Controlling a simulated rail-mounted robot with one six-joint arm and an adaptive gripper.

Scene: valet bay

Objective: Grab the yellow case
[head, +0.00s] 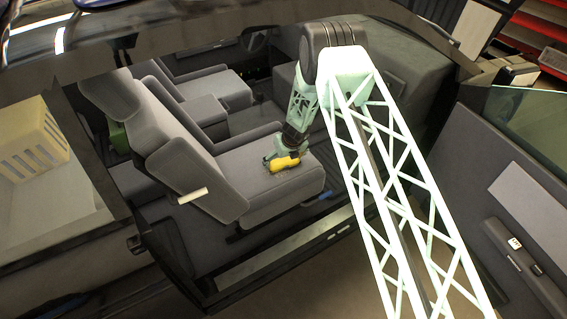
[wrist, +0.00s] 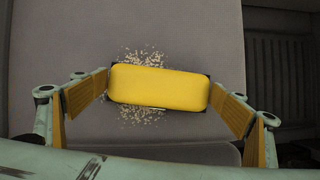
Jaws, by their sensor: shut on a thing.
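The yellow case (wrist: 160,87) is a rounded oblong lying crosswise in the wrist view, over the grey seat cushion. In the head view the yellow case (head: 284,163) shows at the end of my arm, over the front seat's cushion (head: 240,172). My gripper (wrist: 160,92) is shut on the yellow case, with one orange-padded finger at each of its short ends. My gripper (head: 280,158) is small in the head view. I cannot tell whether the case touches the cushion.
Pale crumbs (wrist: 143,57) lie on the cushion on both sides of the case. The seat backrest (head: 145,120) stands to the left. The open car door (head: 510,200) is at the right. The door sill (head: 285,250) runs below the seat. A yellow crate (head: 35,140) is at the far left.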

